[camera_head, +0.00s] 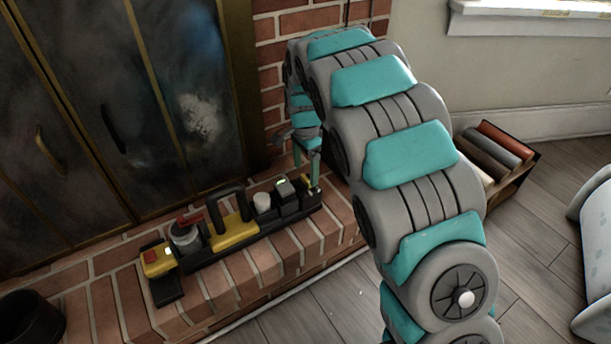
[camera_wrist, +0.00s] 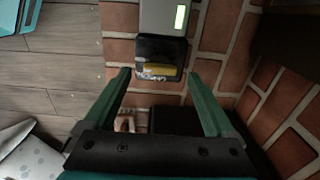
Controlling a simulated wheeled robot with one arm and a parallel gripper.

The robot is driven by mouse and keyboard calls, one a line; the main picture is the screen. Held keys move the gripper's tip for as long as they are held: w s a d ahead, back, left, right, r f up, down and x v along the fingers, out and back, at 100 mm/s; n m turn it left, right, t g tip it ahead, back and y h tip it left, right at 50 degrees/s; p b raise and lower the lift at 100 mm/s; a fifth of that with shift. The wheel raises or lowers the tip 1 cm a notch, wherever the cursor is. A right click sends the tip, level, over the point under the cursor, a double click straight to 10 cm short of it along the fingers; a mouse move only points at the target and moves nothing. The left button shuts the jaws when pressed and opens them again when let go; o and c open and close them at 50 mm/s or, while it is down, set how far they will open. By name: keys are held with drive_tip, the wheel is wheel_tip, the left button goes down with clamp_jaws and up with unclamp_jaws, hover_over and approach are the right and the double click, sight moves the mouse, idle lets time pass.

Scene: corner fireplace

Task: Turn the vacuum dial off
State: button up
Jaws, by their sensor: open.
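A black tool tray (camera_head: 165,291) holds a row of devices on the brick hearth. From left to right it has a yellow box with a red button (camera_head: 155,260), a grey cylinder with a red lever (camera_head: 186,236), a yellow tool with a black handle (camera_head: 233,231), a white cylindrical knob (camera_head: 263,203) and a dark box with a green-lit display (camera_head: 285,193). I cannot tell which part is the vacuum dial. My gripper (camera_head: 308,168) is open, pointing down at the tray's right end. In the wrist view, a black part with a yellow strip (camera_wrist: 160,58) lies between and beyond the fingertips.
A fireplace with dark doors (camera_head: 120,110) stands behind the hearth (camera_head: 255,278). A black bucket (camera_head: 30,318) is at lower left. A wooden crate with rolled items (camera_head: 505,190) is right of my arm. Wood floor (camera_head: 345,308) lies in front.

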sight(306, 182)
drive_tip(key=shift+f, duration=1.4)
drive_tip(key=shift+c, duration=0.2)
drive_tip(key=c, duration=1.3)
drive_tip(key=shift+c, duration=0.2)
